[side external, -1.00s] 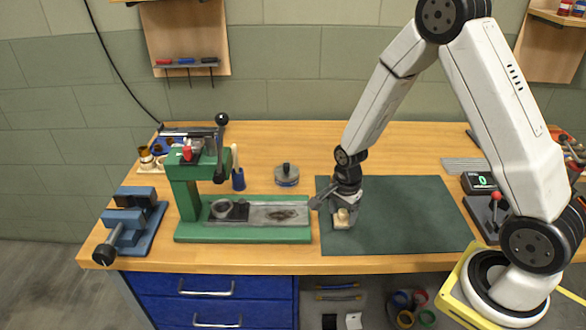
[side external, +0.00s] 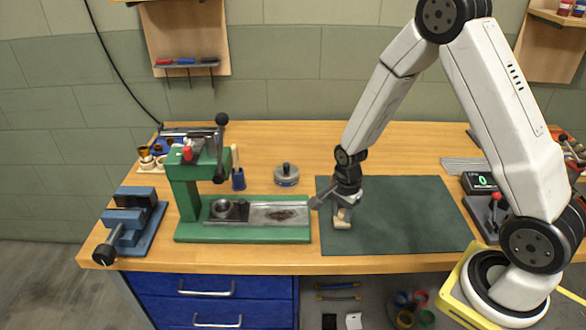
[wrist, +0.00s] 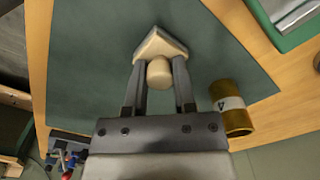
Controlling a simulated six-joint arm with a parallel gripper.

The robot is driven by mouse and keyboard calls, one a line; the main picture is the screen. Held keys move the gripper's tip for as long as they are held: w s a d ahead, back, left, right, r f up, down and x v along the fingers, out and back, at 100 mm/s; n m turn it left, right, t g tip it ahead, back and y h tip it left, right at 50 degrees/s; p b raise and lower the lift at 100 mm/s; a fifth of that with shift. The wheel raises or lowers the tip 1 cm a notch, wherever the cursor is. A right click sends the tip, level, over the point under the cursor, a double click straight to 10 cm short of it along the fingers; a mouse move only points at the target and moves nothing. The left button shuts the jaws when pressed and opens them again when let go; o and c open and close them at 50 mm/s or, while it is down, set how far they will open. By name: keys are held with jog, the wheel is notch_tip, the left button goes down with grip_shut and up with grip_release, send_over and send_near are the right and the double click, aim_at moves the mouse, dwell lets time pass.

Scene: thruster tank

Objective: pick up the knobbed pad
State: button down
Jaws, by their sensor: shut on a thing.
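The knobbed pad (wrist: 160,43) is a pale beige, house-shaped block with a round knob (wrist: 159,71) in the wrist view. My gripper (wrist: 159,72) is shut on it, with its two dark fingers on either side of the knob. In the side view, my gripper (side external: 344,206) points down over the front left part of the green mat (side external: 410,215). The pad (side external: 342,223) shows small just below it. I cannot tell whether the pad touches the mat.
A green press (side external: 243,236) stands on the left of the mat, with a blue vise (side external: 137,222) beyond it. A round grey weight (side external: 287,175) sits behind. An amber cylinder (wrist: 232,116) shows in the wrist view. The mat's right side is clear.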

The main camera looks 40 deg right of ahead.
aim_at(343, 211)
jog(key=shift+r, duration=0.1)
jog(key=shift+r, duration=4.9)
jog(key=c, duration=1)
grip_release()
grip_shut()
jog(key=w+a+n, duration=0.9)
jog(key=w+a, duration=0.3)
jog(key=w, duration=0.2)
jog(key=shift+w+a+f, duration=0.15)
jog(key=shift+w+a, duration=0.2)
jog(key=shift+w, duration=0.05)
